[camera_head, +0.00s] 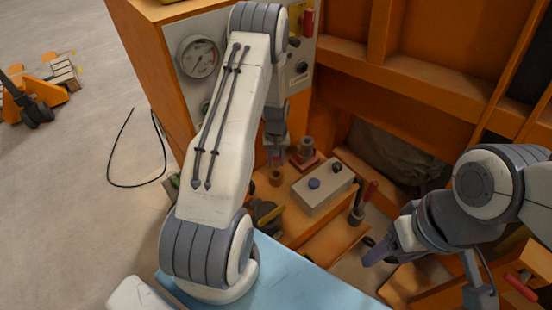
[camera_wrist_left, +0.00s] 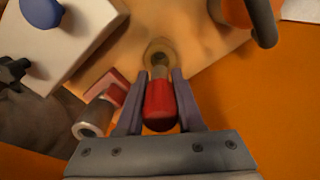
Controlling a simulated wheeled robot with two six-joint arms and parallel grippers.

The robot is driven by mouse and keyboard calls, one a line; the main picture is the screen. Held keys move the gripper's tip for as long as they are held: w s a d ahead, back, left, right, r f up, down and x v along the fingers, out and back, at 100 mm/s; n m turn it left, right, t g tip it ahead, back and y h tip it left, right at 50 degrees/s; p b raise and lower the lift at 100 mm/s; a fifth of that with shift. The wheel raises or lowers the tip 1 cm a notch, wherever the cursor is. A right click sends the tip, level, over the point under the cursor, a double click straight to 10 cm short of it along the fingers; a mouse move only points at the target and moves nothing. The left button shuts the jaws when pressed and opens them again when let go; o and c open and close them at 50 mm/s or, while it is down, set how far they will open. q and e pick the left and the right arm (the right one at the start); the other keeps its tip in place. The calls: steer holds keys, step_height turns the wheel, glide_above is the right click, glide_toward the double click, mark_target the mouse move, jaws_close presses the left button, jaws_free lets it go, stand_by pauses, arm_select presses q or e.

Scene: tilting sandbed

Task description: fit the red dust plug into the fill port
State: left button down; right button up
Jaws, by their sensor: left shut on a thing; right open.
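My left gripper (camera_wrist_left: 152,102) is shut on the red dust plug (camera_wrist_left: 160,104), with one finger on each side of it. The plug's narrower end points at the round brass fill port (camera_wrist_left: 158,48) in the orange surface. In the left wrist view this end overlaps the port's near rim; I cannot tell whether it touches or enters. In the head view the left gripper (camera_head: 276,152) is above the port (camera_head: 276,178), and the plug is mostly hidden. My right gripper (camera_head: 378,252) is open and empty at the lower right, away from the port.
A grey box with a blue knob (camera_head: 324,188) stands right of the port. A red-based fitting (camera_head: 305,155) is close behind it. A red-handled part (camera_head: 364,198) stands farther right. A blue surface (camera_head: 290,280) lies in front.

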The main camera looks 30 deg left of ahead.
mark_target(276, 168)
arm_select(q)
steer(key=shift+f+b, duration=0.7)
steer(key=shift+f, duration=0.65)
steer(key=shift+f+b, duration=0.75)
steer(key=shift+f, duration=0.5)
stand_by(0.6)
steer(key=shift+r, duration=0.15)
steer(key=shift+r+p, duration=0.8)
steer(key=shift+r, duration=0.05)
stand_by(1.0)
steer(key=shift+f+b, duration=0.65)
steer(key=shift+f, duration=0.35)
steer(key=shift+c, duration=2.3)
jaws_free()
steer(key=shift+r, duration=0.1)
